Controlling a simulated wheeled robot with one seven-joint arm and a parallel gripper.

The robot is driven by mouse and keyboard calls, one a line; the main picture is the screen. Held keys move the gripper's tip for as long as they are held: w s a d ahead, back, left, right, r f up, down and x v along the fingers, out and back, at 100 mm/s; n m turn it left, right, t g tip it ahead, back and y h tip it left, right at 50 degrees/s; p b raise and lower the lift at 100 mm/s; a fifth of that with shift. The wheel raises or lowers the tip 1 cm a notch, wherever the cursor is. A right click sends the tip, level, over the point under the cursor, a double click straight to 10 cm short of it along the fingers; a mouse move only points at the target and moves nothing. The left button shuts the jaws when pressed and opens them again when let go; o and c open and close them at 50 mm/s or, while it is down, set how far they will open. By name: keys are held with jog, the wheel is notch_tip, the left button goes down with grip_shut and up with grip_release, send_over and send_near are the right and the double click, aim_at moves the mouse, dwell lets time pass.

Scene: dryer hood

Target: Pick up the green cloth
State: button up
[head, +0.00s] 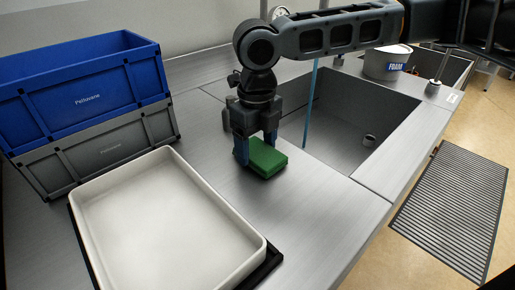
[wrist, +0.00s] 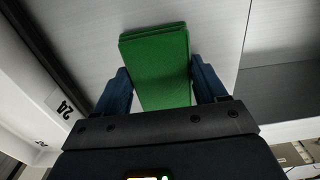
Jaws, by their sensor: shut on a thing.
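The green cloth (head: 266,158) is a folded, block-like pad on the steel counter (head: 315,208), just left of the sink. My gripper (head: 256,150) points down over it, with its blue fingers on either side of the cloth. In the wrist view the cloth (wrist: 157,68) lies between the two fingers of my gripper (wrist: 160,88), which are shut on it. The cloth appears at counter level; I cannot tell whether it is lifted at all. Part of the cloth is hidden behind the near finger and the gripper body.
A white tray (head: 262,246) on a black base stands at the front left. A blue crate (head: 85,85) sits on a grey crate (head: 100,150) at the back left. The sink (head: 350,140) opens right of the cloth.

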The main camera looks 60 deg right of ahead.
aim_at(257, 149)
notch_tip(257, 149, up, 4)
jog(key=shift+f, duration=0.15)
jog(key=s+d+r, duration=0.6)
jog(key=d+r, duration=0.1)
jog(key=d, duration=0.3)
jog(key=shift+s, duration=0.1)
